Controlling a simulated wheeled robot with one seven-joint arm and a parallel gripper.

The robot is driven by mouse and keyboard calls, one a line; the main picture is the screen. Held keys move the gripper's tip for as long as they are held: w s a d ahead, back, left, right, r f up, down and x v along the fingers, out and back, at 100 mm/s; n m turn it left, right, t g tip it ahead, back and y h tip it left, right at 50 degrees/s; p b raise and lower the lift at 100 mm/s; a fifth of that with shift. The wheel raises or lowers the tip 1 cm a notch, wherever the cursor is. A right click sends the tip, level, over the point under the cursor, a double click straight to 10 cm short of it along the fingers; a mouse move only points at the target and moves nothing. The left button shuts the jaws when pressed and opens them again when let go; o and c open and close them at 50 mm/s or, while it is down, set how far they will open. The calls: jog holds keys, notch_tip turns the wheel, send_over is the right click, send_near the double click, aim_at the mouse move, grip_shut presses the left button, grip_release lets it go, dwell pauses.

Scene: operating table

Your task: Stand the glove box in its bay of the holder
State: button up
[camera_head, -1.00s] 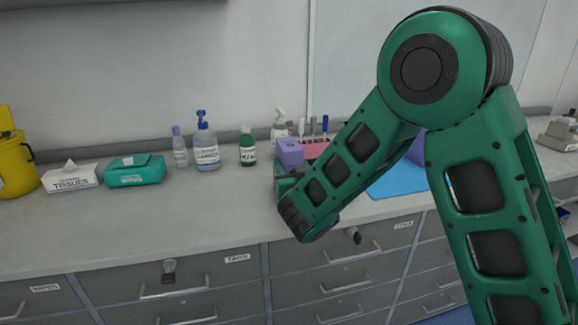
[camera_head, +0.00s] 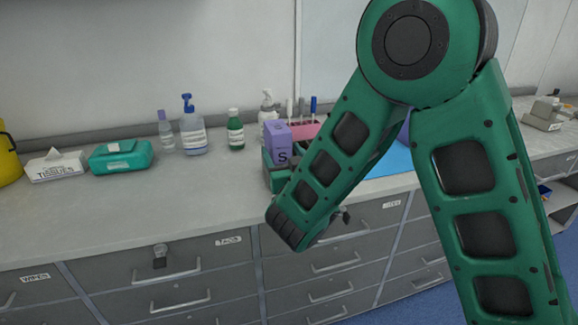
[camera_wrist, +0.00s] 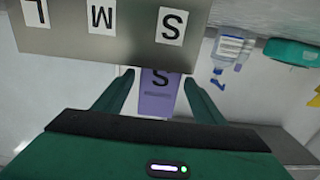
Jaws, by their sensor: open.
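The purple glove box (camera_wrist: 158,92), marked S, is between the open fingers of my gripper (camera_wrist: 160,75) in the wrist view, with gaps at both sides. That view is upside down. The grey holder (camera_wrist: 100,40) has a front panel labelled L, M and S. The box shows past the panel's edge by the S label, and the panel hides its other part. It appears to stand behind the S label, but its base is hidden. In the head view the glove box (camera_head: 278,143) looks upright, partly behind my arm and gripper; the holder is not clearly visible there.
On the counter (camera_head: 110,215) stand a tissue box (camera_head: 56,168), a teal wipes pack (camera_head: 120,156), a blue-capped pump bottle (camera_head: 192,135) and a green bottle (camera_head: 235,132). A pink rack (camera_head: 303,130) stands behind the box. The counter front at left is clear.

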jog(key=v, duration=0.6)
jog(key=shift+s+d, duration=0.15)
jog(key=shift+s, duration=0.2)
